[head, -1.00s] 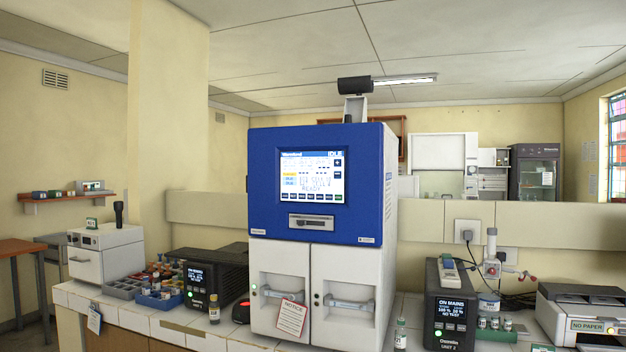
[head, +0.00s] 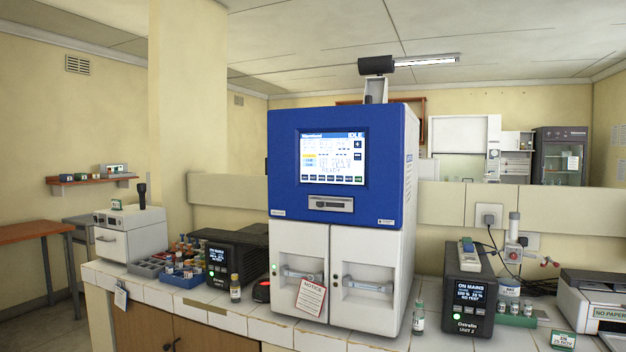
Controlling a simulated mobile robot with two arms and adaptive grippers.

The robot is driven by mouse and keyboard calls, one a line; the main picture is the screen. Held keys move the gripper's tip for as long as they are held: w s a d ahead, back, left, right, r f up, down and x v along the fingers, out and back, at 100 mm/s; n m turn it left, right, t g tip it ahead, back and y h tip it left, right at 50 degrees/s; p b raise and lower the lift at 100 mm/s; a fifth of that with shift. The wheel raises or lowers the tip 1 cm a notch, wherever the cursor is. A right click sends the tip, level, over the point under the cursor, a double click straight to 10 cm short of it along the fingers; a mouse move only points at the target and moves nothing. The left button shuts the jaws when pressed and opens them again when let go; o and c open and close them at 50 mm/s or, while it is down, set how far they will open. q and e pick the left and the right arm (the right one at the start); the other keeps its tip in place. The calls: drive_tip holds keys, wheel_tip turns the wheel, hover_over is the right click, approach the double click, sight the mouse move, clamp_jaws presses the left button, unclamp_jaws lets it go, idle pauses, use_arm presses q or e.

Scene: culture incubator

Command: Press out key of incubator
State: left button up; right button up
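The incubator (head: 391,200) stands on the tiled bench, with a blue upper part and two white doors below. Its lit touchscreen (head: 333,157) is on the blue front, with a header bar, a column of keys at the right and a row of small keys along the bottom. The key labels are too small to read, so I cannot tell which one is the out key. A slot with a grey handle (head: 331,204) is below the screen. Neither of my grippers is in view.
A notice tag (head: 311,297) hangs on the left door. Vials (head: 235,288) stand on the bench beside the incubator. Black power units (head: 470,292) stand to both sides, with a printer (head: 590,300) at the far right. The space before the screen is clear.

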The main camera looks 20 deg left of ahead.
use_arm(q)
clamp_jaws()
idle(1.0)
